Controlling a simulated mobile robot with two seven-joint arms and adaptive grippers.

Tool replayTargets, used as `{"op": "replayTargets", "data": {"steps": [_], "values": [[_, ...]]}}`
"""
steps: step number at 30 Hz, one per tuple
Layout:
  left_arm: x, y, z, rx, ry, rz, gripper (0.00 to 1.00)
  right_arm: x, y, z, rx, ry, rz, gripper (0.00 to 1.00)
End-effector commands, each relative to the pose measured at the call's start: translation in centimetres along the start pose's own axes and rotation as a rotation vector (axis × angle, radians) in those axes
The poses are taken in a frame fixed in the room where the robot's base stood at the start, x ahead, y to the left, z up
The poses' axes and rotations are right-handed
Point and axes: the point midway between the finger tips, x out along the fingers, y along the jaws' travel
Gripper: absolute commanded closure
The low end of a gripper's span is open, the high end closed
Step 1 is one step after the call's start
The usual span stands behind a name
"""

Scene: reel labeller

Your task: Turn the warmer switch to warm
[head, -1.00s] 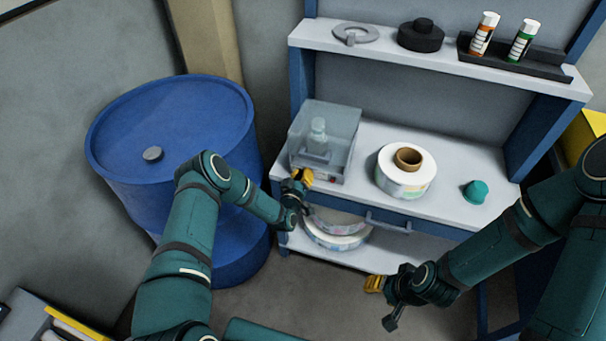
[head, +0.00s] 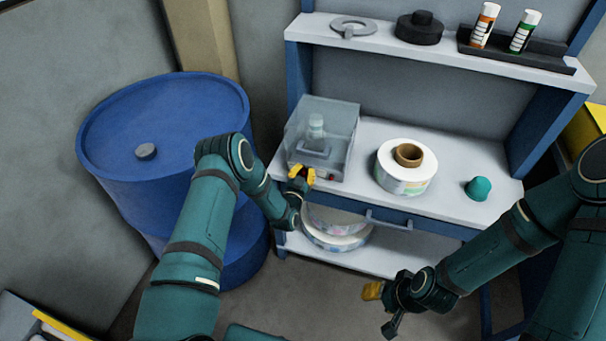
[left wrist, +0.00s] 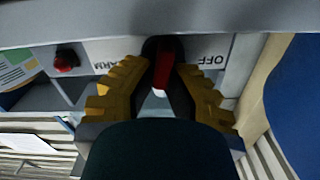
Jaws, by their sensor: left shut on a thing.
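The warmer (head: 345,125) is a clear-sided box with a pale bottle (head: 316,128) inside, at the left of the workbench top. In the left wrist view its switch (left wrist: 163,65) is a dark round knob with a red bar ending in a white tip. The panel beside it reads OFF, upside down, on the right, and a partly hidden word ending in ARM on the left. My left gripper (head: 302,174), also in the left wrist view (left wrist: 162,95), has its yellow fingers shut on the knob from both sides. My right gripper (head: 373,291) hangs in front of the bench, its opening unclear.
A red button (left wrist: 67,60) sits on the panel beside the switch. A label reel (head: 405,175) and a teal dome (head: 478,188) stand right on the bench (head: 440,205). A blue drum (head: 165,110) is close on the left. A drawer handle (head: 388,222) projects below.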

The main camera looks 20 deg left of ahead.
Motion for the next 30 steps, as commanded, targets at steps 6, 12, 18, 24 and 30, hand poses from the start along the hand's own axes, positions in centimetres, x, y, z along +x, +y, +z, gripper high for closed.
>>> {"op": "replayTargets", "data": {"steps": [6, 12, 18, 24, 30], "values": [[0.1, 0.4, 0.0, 0.179, 0.005, 0.0, 1.0, 1.1, 0.4, -0.1, -0.001, 0.006, 0.0, 0.53], [0.1, 0.5, 0.0, 0.302, 0.005, -0.001, 1.0, 1.8, 0.7, -0.2, -0.001, 0.009, 0.001, 0.53], [0.1, 0.5, 0.0, 0.377, 0.005, -0.002, 1.0, 2.1, 0.8, -0.3, -0.001, 0.011, 0.001, 0.53], [0.1, 0.6, -0.1, 0.409, 0.005, -0.003, 1.0, 2.3, 0.8, -0.3, -0.002, 0.012, 0.001, 0.53], [0.1, 0.6, -0.1, 0.414, 0.005, -0.003, 1.0, 2.3, 0.8, -0.3, -0.002, 0.013, 0.001, 0.53]]}}
